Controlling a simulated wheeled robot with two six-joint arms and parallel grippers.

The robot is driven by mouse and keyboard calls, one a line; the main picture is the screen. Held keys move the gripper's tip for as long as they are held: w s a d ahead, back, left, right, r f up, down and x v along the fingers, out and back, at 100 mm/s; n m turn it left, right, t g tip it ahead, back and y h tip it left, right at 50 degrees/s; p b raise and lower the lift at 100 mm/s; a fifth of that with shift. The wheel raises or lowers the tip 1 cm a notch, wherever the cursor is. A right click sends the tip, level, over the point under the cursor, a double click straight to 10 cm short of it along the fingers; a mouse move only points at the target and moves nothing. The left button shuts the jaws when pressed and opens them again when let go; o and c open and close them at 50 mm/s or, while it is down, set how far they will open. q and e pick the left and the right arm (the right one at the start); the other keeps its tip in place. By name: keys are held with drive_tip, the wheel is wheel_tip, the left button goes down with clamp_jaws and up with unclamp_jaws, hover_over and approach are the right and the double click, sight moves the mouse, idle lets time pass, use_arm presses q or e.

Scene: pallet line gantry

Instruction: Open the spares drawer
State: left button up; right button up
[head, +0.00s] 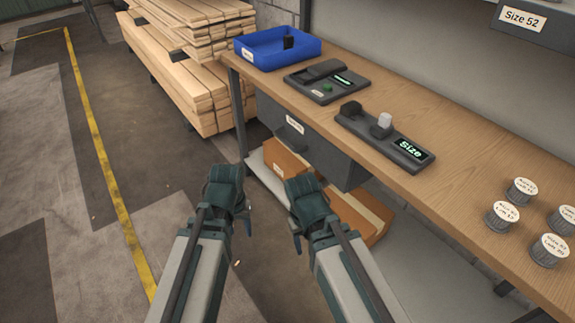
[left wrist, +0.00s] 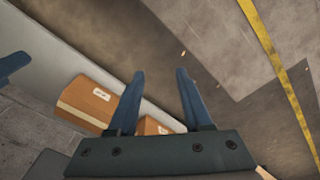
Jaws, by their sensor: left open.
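The spares drawer (head: 312,150) is a dark grey unit under the front edge of the wooden bench, with a small white label on its front. It looks shut, and its handle is hard to make out. My left gripper (head: 240,212) hangs in front of and below the bench, left of the drawer and apart from it. In the left wrist view its two blue fingers (left wrist: 160,74) are spread with nothing between them. My right gripper (head: 302,212) is below and in front of the drawer; its fingertips are mostly hidden.
The bench (head: 460,125) holds a blue bin (head: 262,58), two dark devices and several labelled knobs (head: 523,190). Stacked planks (head: 190,85) stand behind. Floor at left is clear.

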use_arm(q)
drive_tip(key=w+f+n+h+b, duration=0.1)
drive_tip(key=w+f+b, duration=0.2)
drive_tip(key=f+b, duration=0.45)
drive_tip(key=n+t+h+b, duration=0.2)
drive_tip(key=n+t+h, duration=0.6)
drive_tip(key=h, duration=0.4)
approach(286, 145)
drive_tip(key=shift+m+t, duration=0.4)
drive_tip(key=b+x, duration=0.1)
drive_tip(key=x, duration=0.4)
drive_tip(key=b+x, duration=0.2)
drive_tip(key=x, duration=0.3)
drive_tip(key=shift+w+d+f, duration=0.1)
drive_tip(key=shift+d+f, duration=0.2)
drive_tip(key=shift+d, duration=0.1)
use_arm(e)
wheel_tip(286, 145, down, 15)
drive_tip(key=shift+f, duration=0.1)
use_arm(q)
clamp_jaws()
